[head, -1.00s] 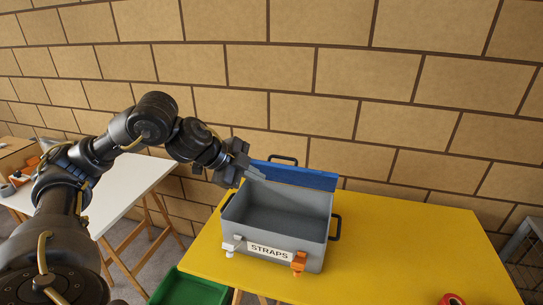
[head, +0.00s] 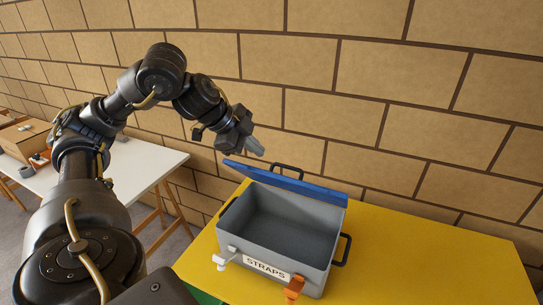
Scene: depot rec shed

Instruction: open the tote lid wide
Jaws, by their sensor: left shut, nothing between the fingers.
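The grey tote (head: 322,245) with a STRAPS label stands on the yellow table. Its blue lid (head: 290,184) is raised along the back side and shows as a narrow, slanted strip. The inside of the tote is visible from above and looks empty. My right gripper is not in view.
The yellow table (head: 420,260) is clear to the right of the tote. A brick wall (head: 430,120) rises close behind. A white table (head: 145,170) with a cardboard box (head: 22,142) stands at left. Black handles (head: 344,250) stick out from the tote.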

